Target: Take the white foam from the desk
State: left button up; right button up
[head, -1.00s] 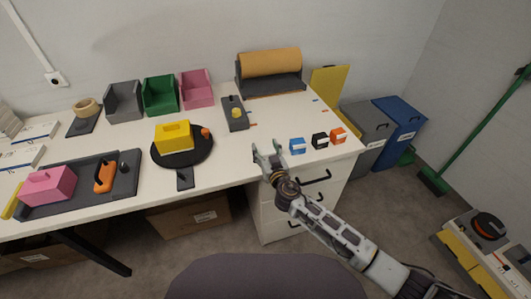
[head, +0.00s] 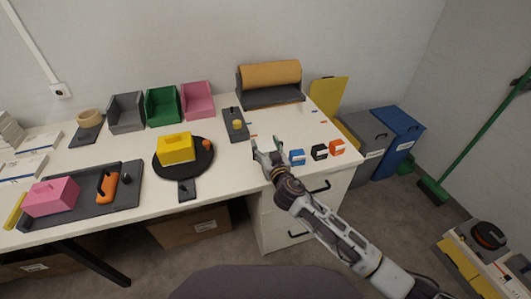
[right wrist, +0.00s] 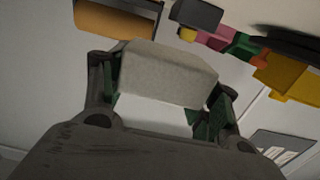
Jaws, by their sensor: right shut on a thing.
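My right gripper (head: 267,149) is over the desk's front edge, left of the small blue block. In the right wrist view, its two fingers (right wrist: 163,85) are shut on the white foam (right wrist: 168,72), a pale block with rounded edges. The foam lies across between the fingertips. In the head view the foam is hard to tell from the white desk (head: 225,180) behind it. Whether it still touches the desk cannot be told. My left gripper is not in view.
Blue (head: 297,157), black (head: 319,152) and orange (head: 337,146) blocks stand right of the gripper. A black turntable (head: 201,162) holds a yellow block (head: 175,148). A roll of brown paper (head: 268,74) stands at the back. A chair back (head: 270,283) is in front.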

jog(key=shift+r, duration=1.3)
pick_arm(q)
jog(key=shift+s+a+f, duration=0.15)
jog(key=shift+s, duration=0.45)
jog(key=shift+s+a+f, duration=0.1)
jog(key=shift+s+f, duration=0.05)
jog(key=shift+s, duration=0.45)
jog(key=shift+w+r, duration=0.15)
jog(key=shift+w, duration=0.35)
